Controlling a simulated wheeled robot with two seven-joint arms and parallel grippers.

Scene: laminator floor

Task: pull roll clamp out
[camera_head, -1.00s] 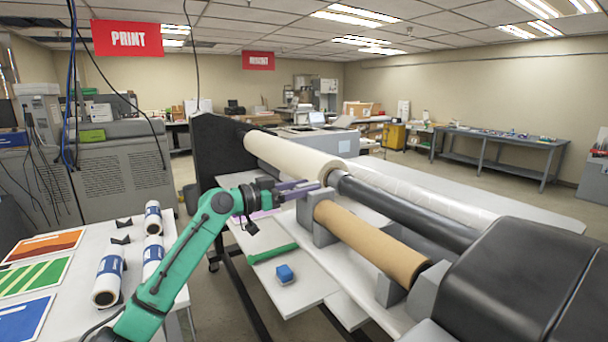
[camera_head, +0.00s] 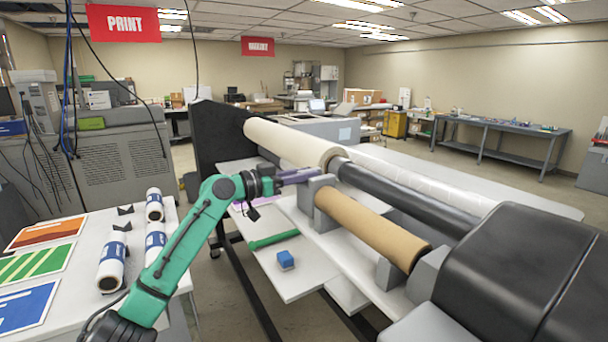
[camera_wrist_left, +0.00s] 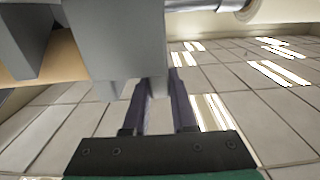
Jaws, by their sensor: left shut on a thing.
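My left gripper (camera_head: 318,172) reaches in from the left to the top of this block. In the left wrist view, the purple fingers of my left gripper (camera_wrist_left: 160,88) are shut on a narrow grey tab below the large grey clamp body (camera_wrist_left: 122,40). The tab is partly hidden between the fingers. My right gripper is in neither view.
A cream roll (camera_head: 290,143) and a black roller (camera_head: 410,203) lie behind the brown roll. A blue cube (camera_head: 286,260) and a green bar (camera_head: 272,240) lie on the pale shelf. White rolls and prints cover the left table (camera_head: 85,285). A black machine housing (camera_head: 520,285) is at right.

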